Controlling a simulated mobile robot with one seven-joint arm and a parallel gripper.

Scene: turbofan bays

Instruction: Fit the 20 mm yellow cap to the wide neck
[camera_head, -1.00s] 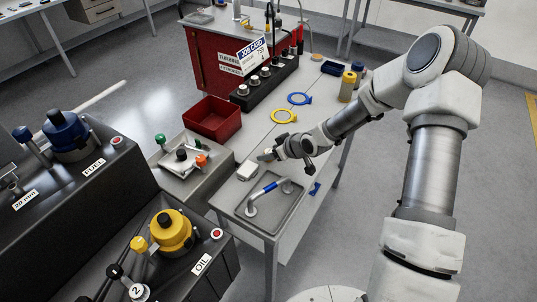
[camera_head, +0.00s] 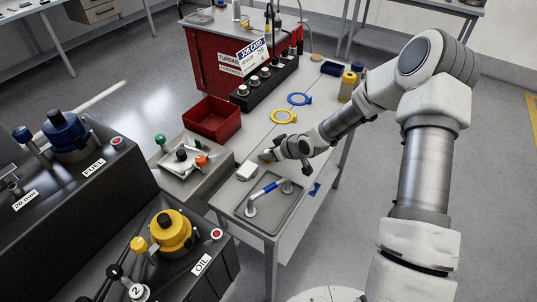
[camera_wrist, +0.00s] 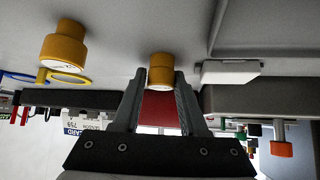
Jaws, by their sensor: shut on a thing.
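My gripper (camera_wrist: 160,85) is shut on a small yellow cap (camera_wrist: 161,68), which sits between the fingertips in the wrist view. In the head view my gripper (camera_head: 268,156) is low over the grey workbench, and the cap is mostly hidden there. A larger yellow stepped piece (camera_wrist: 63,46) stands on the bench to the left in the wrist view, apart from my fingers. I cannot tell which part is the wide neck. A yellow fitting with a dark top (camera_head: 171,231) is on the OIL bay, and a blue one (camera_head: 66,132) is on the FUEL bay.
A white block (camera_head: 246,171) lies close beside my gripper. A grey tray (camera_head: 240,212) with a blue-sleeved pipe is in front, and a red bin (camera_head: 212,119) stands behind. Yellow (camera_head: 283,117) and blue (camera_head: 299,99) rings lie further back. A knobbed stand (camera_head: 190,178) is at left.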

